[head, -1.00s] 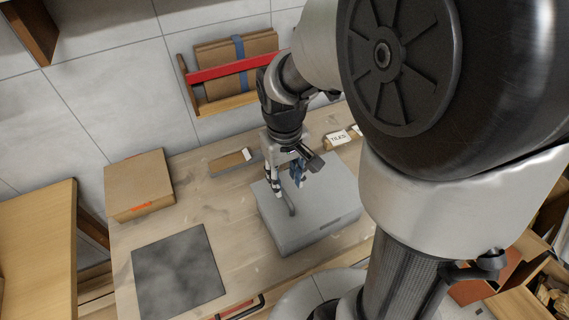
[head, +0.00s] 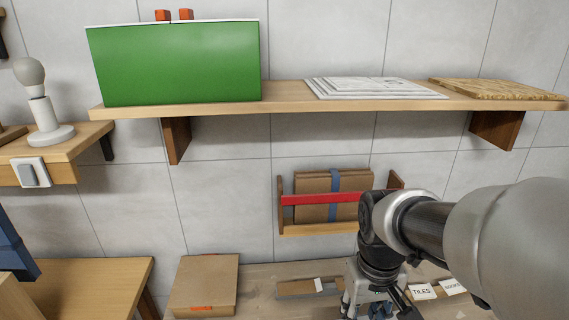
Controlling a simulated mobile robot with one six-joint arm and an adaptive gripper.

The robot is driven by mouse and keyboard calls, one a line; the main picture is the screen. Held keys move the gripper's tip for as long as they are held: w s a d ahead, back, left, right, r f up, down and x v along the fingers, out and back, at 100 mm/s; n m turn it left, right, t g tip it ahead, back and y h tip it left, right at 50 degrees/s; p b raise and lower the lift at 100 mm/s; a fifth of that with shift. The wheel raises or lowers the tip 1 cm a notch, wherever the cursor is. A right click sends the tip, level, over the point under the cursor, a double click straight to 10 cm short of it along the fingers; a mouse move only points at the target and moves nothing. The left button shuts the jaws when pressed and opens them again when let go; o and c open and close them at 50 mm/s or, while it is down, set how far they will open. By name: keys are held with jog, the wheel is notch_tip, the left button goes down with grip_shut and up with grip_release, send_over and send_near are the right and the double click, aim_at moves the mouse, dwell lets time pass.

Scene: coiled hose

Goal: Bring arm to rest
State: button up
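My gripper (head: 368,308) is at the bottom edge of the head view, right of centre, pointing down over the workbench (head: 258,285). Its upper body and the dark wrist above it show, but its fingertips are cut off by the picture edge. I cannot tell whether it is open or shut, or whether it touches anything. My arm comes in from the right edge, bent down at the wrist. The grey box that was under the gripper is out of view.
A wall shelf (head: 290,103) carries a green box (head: 175,62) and flat stacks. Below it, a wall rack (head: 290,199) holds brown panels behind a red bar. A cardboard box (head: 205,285) stands on the bench. A lamp (head: 45,110) stands at left.

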jog(key=s+a+r+t, duration=0.1)
jog(key=s+r+t, duration=0.1)
jog(key=s, duration=0.4)
jog(key=s+a+r+t, duration=0.1)
jog(key=s+r+t, duration=0.1)
jog(key=s+r, duration=0.2)
jog(key=shift+s+a+m, duration=0.25)
jog(key=shift+s+m, duration=0.05)
jog(key=shift+s, duration=0.6)
jog(key=shift+d, duration=0.1)
